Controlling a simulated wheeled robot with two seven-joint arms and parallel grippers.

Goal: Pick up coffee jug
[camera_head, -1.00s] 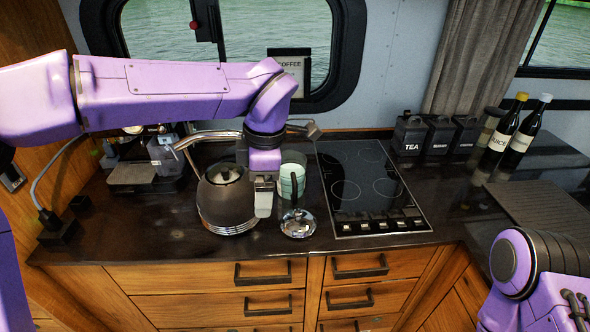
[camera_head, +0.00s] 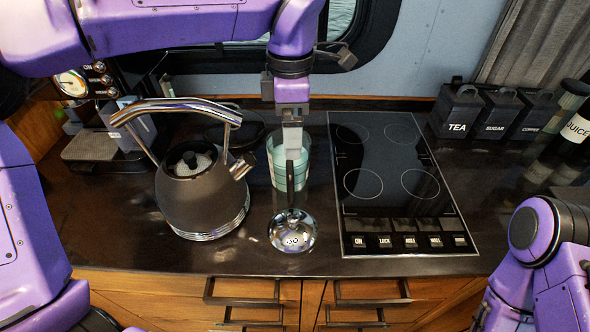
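A dark kettle-like jug (camera_head: 200,200) with a silver arched handle and a short spout stands upright on the counter.
A shiny round utensil (camera_head: 290,238) with a black handle is just below my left gripper. A black hob (camera_head: 380,185) lies to the right, with tea, sugar and coffee canisters (camera_head: 457,112) behind. The coffee machine (camera_head: 85,85) is at the left. The front counter strip is clear.

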